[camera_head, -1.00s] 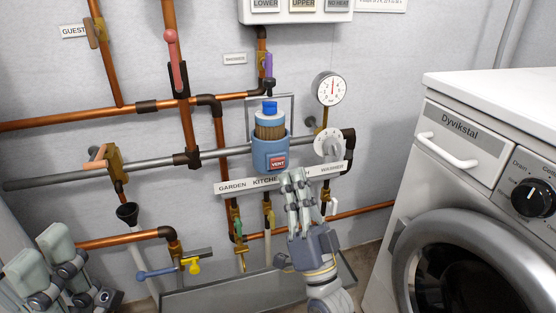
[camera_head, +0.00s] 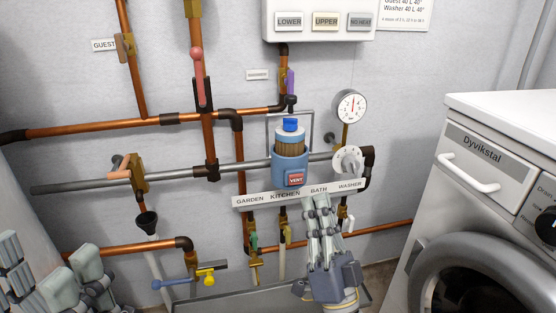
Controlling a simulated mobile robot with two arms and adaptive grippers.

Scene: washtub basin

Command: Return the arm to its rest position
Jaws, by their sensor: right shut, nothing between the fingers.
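My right gripper (camera_head: 318,205) is shut and empty. It points up in front of the wall pipes, just under the white label strip (camera_head: 268,200) that reads GARDEN, KITCHEN, BATH, WASHER. It covers part of the valves below BATH. My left gripper (camera_head: 50,278) is at the lower left corner, partly cut off by the frame. Its pale finger pads show, but I cannot tell whether it is open or shut.
A blue filter housing (camera_head: 290,168) and a pressure gauge (camera_head: 351,106) sit above my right gripper. Copper pipes (camera_head: 90,128) cross the wall. A white washing machine (camera_head: 445,200) stands on the right. A grey trough (camera_head: 235,300) lies below.

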